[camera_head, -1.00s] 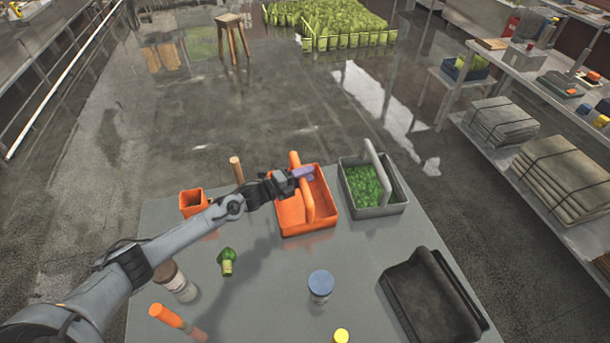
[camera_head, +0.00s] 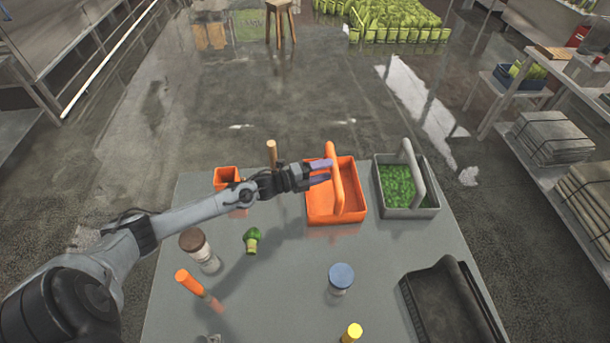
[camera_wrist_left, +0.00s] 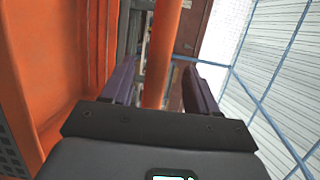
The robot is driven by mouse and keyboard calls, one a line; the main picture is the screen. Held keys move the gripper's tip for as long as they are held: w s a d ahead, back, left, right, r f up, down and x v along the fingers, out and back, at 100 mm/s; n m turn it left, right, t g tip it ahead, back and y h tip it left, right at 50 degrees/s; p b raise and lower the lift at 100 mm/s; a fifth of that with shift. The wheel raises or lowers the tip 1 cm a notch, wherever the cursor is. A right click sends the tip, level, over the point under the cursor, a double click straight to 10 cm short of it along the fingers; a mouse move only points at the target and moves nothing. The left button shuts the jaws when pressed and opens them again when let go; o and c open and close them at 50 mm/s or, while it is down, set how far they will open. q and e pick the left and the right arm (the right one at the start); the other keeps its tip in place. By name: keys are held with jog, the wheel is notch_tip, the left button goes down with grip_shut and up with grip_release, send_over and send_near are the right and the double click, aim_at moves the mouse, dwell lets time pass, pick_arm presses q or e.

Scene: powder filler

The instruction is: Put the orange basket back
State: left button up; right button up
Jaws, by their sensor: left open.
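The orange basket (camera_head: 348,210) stands upright on the grey table, with its arched handle (camera_head: 335,185) across the top. It looks empty. My left gripper (camera_head: 322,171) is at the upper left part of the handle, its purple fingertips reaching to it. In the left wrist view the orange handle (camera_wrist_left: 163,55) runs through the gap between the fingers (camera_wrist_left: 160,85), with space on both sides. The gripper is open and holds nothing. The basket's orange wall (camera_wrist_left: 55,60) fills the left of that view. My right gripper is not in view.
A grey basket (camera_head: 408,212) with green contents stands close to the right of the orange one.

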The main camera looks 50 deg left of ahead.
pick_arm(q)
jog(key=v, duration=0.6)
jog(key=shift+s, duration=0.25)
jog(key=shift+a+r, duration=0.1)
